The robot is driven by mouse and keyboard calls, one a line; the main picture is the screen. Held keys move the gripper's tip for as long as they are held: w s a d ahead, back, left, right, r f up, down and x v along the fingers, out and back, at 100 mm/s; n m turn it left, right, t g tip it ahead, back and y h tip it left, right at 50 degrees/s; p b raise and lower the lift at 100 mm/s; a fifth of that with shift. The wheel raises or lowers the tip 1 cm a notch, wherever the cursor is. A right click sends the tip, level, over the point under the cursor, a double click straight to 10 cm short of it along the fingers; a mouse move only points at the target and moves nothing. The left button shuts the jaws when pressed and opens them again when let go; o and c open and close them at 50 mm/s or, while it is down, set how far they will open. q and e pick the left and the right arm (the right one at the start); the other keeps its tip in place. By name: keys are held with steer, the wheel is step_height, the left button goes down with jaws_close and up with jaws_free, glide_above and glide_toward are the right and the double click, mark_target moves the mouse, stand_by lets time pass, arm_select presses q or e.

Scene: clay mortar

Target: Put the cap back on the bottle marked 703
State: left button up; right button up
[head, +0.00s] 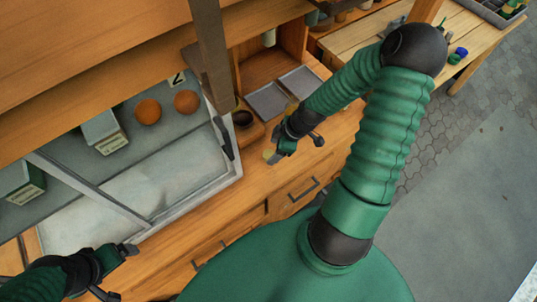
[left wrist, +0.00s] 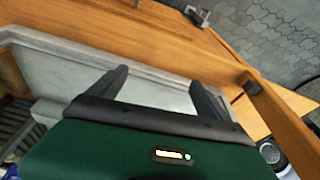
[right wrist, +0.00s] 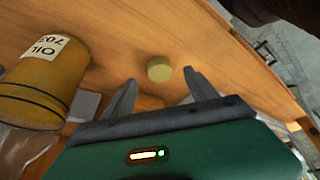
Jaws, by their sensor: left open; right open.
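The amber bottle (right wrist: 48,85) with a white label reading OIL 703 is at the left of the right wrist view, beside my right gripper. A small round olive-yellow piece (right wrist: 159,69), which looks like the cap, lies on the wooden surface, apart from the bottle. My right gripper (right wrist: 160,82) is open, with the cap seen between its fingertips and no clear contact. In the head view my right gripper (head: 294,146) is over the wooden counter. My left gripper (head: 115,270) is open and empty near the front edge of the grey tray; it also shows in the left wrist view (left wrist: 160,80).
A wooden post (head: 212,50) blocks part of the head view. A dark bowl (head: 243,118) and grey square dishes (head: 268,101) stand behind my right gripper. Drawers (head: 300,190) line the counter front.

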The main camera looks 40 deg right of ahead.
mark_target(269, 154)
steer(key=x, duration=0.3)
steer(key=shift+w, duration=0.1)
steer(key=shift+w+f, duration=0.1)
steer(key=shift+f, duration=0.15)
steer(key=shift+r, duration=0.1)
steer(key=shift+c, duration=0.4)
steer(key=c, duration=1.3)
